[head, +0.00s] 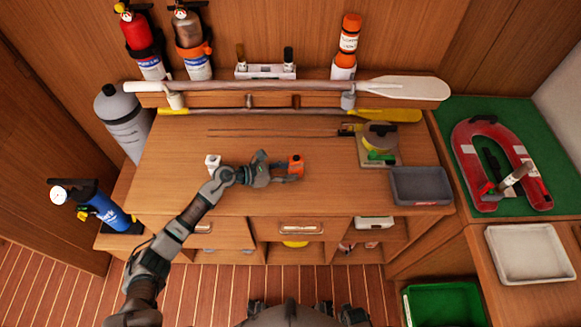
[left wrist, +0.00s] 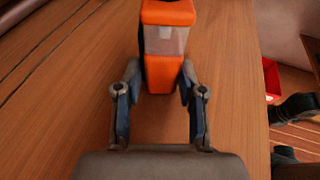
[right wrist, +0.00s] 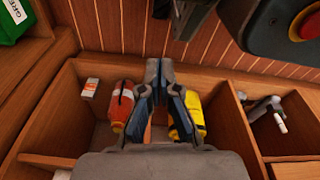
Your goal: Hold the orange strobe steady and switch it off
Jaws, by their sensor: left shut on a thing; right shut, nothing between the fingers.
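The orange strobe (head: 296,162) is on the wooden worktop near its middle, at the end of my left gripper (head: 286,174). The switch cannot be made out. My right gripper (right wrist: 166,70) is shut and empty in the right wrist view, above open wooden compartments and away from the strobe.
A small white block (head: 212,161) stands left of the strobe. A grey tray (head: 421,186) and a board with a yellow-green reel (head: 379,137) are to the right. Below my right gripper lie an orange-red cylinder (right wrist: 122,106) and a yellow item (right wrist: 194,118).

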